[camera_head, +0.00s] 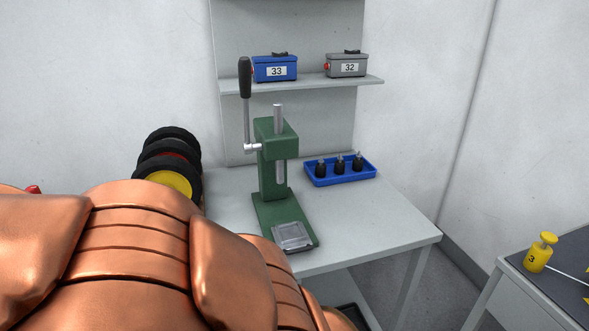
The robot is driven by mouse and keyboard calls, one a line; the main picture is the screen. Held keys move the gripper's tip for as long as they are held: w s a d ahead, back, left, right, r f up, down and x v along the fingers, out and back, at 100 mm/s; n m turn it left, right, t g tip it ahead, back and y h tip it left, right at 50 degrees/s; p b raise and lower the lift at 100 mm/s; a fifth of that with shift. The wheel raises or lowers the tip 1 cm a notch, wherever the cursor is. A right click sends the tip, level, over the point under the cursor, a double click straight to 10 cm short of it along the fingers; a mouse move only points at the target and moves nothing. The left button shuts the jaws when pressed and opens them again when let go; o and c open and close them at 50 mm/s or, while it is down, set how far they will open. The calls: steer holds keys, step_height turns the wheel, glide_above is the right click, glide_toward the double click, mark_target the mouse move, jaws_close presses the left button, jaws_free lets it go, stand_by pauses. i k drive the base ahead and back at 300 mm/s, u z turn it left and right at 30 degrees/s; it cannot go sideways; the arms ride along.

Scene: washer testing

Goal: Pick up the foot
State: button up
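Several small black feet with metal studs on top, such as the middle foot (340,165), stand upright in a row in a blue tray (324,183). The tray lies on the right part of the grey table (385,232), behind and to the right of a green press. My copper-coloured arm fills the lower left of the view. My gripper is not in view, so its state and any contact with a foot cannot be seen.
The green press (273,165) with its upright black-handled lever (245,80) stands left of the tray. A shelf (315,84) above holds a blue box (274,69) and a grey box (346,66). Black wheel-like discs (165,160) are at left. A yellow weight (538,255) stands at right.

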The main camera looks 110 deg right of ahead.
mark_target(320, 171)
steer(key=k, duration=1.6)
steer(key=z, duration=1.3)
